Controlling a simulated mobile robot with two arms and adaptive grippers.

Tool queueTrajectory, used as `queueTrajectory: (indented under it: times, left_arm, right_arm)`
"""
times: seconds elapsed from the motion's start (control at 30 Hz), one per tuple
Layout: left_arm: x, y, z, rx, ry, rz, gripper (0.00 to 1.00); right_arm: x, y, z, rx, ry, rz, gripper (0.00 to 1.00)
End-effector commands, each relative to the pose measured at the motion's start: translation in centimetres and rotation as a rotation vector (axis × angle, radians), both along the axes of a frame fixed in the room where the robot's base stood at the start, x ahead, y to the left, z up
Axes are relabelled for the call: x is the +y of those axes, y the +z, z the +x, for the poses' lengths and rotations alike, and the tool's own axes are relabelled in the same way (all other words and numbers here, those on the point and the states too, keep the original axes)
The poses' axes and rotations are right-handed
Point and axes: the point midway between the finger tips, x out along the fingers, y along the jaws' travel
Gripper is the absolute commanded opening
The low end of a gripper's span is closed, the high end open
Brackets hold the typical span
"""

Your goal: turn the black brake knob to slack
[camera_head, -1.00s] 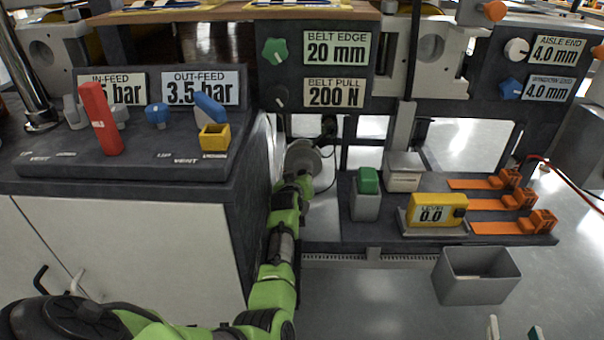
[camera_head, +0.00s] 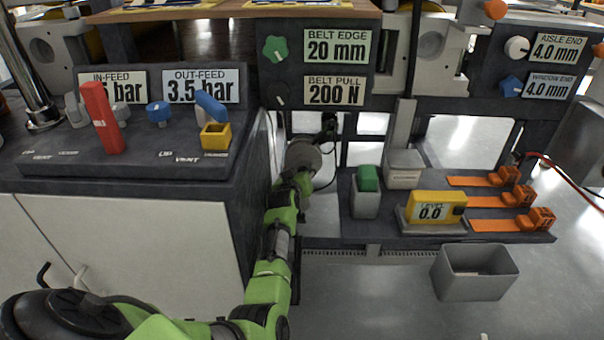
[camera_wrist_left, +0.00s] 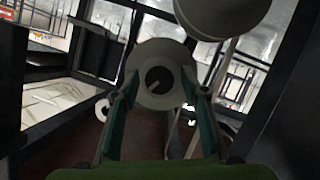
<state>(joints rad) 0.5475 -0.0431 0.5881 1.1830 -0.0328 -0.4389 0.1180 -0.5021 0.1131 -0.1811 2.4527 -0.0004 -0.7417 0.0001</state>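In the left wrist view a small dark round knob (camera_wrist_left: 158,80) with a pale pointer line sits in the middle of a round grey housing. I take it for the black brake knob; no label shows there. My left gripper (camera_wrist_left: 160,88) is open, with one finger on each side of the housing and the knob between them. Whether the fingers touch it I cannot tell. In the head view my left gripper (camera_head: 329,124) is small and dark below the belt panel, and the brake knob cannot be made out. My right gripper is not recognisable in view.
The belt panel above carries a green knob (camera_head: 275,49) and another black knob (camera_head: 278,95) beside the "200 N" display (camera_head: 334,91). A dark-topped cabinet (camera_head: 125,170) stands left of my arm. A tool shelf (camera_head: 375,228) and a grey bin (camera_head: 475,272) are right.

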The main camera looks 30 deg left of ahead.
Motion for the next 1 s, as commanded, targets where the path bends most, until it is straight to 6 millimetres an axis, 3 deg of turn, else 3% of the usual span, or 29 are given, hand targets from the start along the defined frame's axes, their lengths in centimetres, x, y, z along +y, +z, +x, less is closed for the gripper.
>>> queueTrajectory:
  times: [0.37, 0.8, 1.0]
  left_arm:
    - [0.0, 0.6, 0.1, -0.002, 0.0, 0.001, 0.4]
    - [0.0, 8.3, 0.0, -0.003, 0.0, 0.001, 0.4]
    - [0.0, 9.9, 0.0, 0.0, 0.0, 0.0, 0.4]
  right_arm:
    - [0.0, 0.0, 0.0, 0.0, 0.0, 0.0, 0.4]
    - [0.0, 0.0, 0.0, 0.0, 0.0, 0.0, 0.4]
    - [0.0, 0.0, 0.0, 0.0, 0.0, 0.0, 0.4]
